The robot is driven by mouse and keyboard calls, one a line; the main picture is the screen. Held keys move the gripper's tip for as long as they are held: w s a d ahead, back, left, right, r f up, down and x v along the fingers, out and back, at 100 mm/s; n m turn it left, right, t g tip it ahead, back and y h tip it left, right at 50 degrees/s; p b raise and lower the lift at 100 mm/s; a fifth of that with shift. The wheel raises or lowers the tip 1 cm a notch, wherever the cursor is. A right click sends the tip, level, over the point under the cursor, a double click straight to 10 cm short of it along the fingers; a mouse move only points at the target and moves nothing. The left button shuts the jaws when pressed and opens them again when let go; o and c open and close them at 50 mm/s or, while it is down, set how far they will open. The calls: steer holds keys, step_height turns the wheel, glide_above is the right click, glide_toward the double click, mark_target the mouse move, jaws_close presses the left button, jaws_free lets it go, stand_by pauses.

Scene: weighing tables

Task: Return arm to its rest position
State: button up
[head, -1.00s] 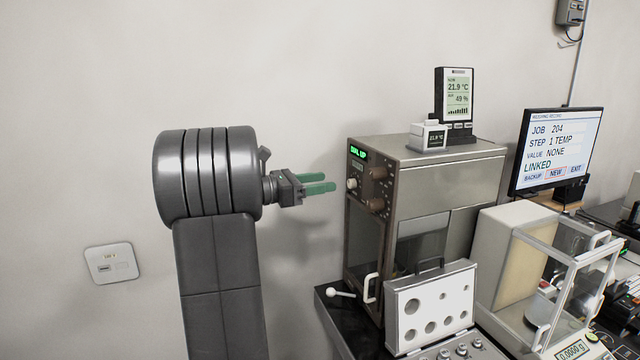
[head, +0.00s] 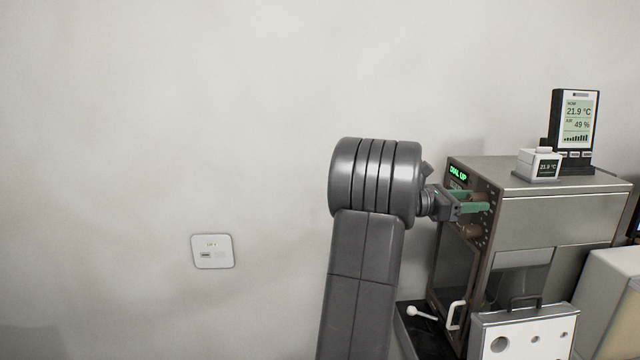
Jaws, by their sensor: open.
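My gripper (head: 476,202) has two green fingers, seen from the side, with a gap between them; it is open and holds nothing. In the picture it overlaps the knob panel of a metal cabinet (head: 560,218); I cannot tell how far apart they are. The gripper hides part of that panel and its knobs. My arm stands raised in front of the wall, with its thick grey joint left of the gripper.
A small white logger (head: 538,164) and a temperature display (head: 575,125) stand on top. A white weight case (head: 522,336) is below. A wall plate (head: 212,251) is at left, with bare wall around it.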

steer(key=shift+d, duration=0.1)
stand_by(0.4)
steer(key=s+a+b, duration=0.1)
steer(key=a+b, duration=0.3)
steer(key=a, duration=1)
steer(key=d+p, duration=0.1)
steer(key=d, duration=0.3)
steer(key=d+p, duration=0.1)
steer(key=d, duration=0.4)
steer(key=w+d+p, duration=0.1)
steer(key=d+p, duration=0.1)
steer(key=d, duration=0.3)
steer(key=shift+d, duration=0.15)
steer(key=shift+f+m+b, duration=0.3)
steer(key=shift+m+b, duration=0.2)
steer(key=shift+b, duration=0.4)
steer(key=shift+a+m+b, duration=0.3)
steer(key=shift+m+b, duration=0.6)
steer(key=shift+m, duration=0.1)
steer(key=m+b, duration=0.4)
steer(key=m, duration=0.1)
steer(key=s+a+b, duration=0.1)
steer(key=a+b, duration=0.1)
steer(key=a, duration=1.1)
steer(key=shift+a+r, duration=0.3)
